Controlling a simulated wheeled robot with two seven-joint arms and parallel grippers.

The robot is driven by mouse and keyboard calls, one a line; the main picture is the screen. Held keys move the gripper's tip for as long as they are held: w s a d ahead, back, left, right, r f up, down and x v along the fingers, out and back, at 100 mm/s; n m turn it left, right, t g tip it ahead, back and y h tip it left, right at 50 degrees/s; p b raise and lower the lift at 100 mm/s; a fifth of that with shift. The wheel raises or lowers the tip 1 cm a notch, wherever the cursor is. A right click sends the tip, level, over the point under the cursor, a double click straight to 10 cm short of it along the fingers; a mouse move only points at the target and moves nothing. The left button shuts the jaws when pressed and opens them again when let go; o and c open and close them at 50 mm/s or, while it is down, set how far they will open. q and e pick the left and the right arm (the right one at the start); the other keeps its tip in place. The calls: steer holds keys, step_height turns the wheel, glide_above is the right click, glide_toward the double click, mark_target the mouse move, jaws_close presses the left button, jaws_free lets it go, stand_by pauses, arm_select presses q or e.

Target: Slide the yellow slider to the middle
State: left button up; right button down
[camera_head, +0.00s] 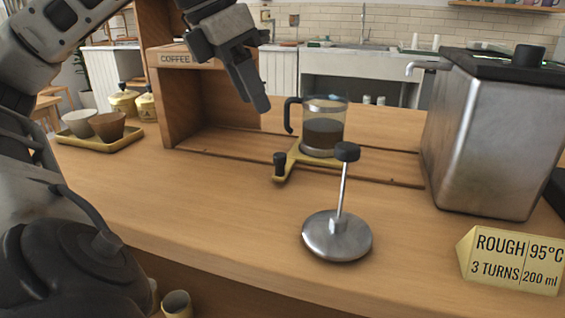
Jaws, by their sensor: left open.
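The yellow slider (285,172) sits in a grooved track (385,165) on the wooden counter, right of the wooden box marked COFFEE. It has an upright black knob (279,160) at its front left end. A glass pot (323,128) with a black handle and dark liquid stands on the slider. My left gripper (260,106) is open and empty, pointing down, above and to the left of the knob and apart from it. Its fingers overlap in this view. My right gripper is not in view.
A metal plunger (337,235) with a black knob stands in front of the track. A steel boiler (485,130) is at right, with a yellow sign (512,262) before it. A tray (92,145) with two cups is at left. The counter's front left is clear.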

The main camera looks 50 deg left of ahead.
mark_target(279, 154)
arm_select(q)
steer(key=b+x, duration=0.2)
steer(key=x, duration=0.6)
steer(key=shift+s, duration=0.1)
steer(key=x, duration=0.3)
steer(key=shift+f+b, duration=0.25)
steer(key=shift+b, duration=0.15)
steer(key=shift+w+f, duration=0.3)
steer(key=shift+f, duration=0.05)
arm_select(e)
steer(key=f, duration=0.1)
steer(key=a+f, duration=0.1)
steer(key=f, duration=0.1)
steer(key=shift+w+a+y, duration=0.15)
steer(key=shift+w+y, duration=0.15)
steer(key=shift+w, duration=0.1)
arm_select(q)
jaws_close()
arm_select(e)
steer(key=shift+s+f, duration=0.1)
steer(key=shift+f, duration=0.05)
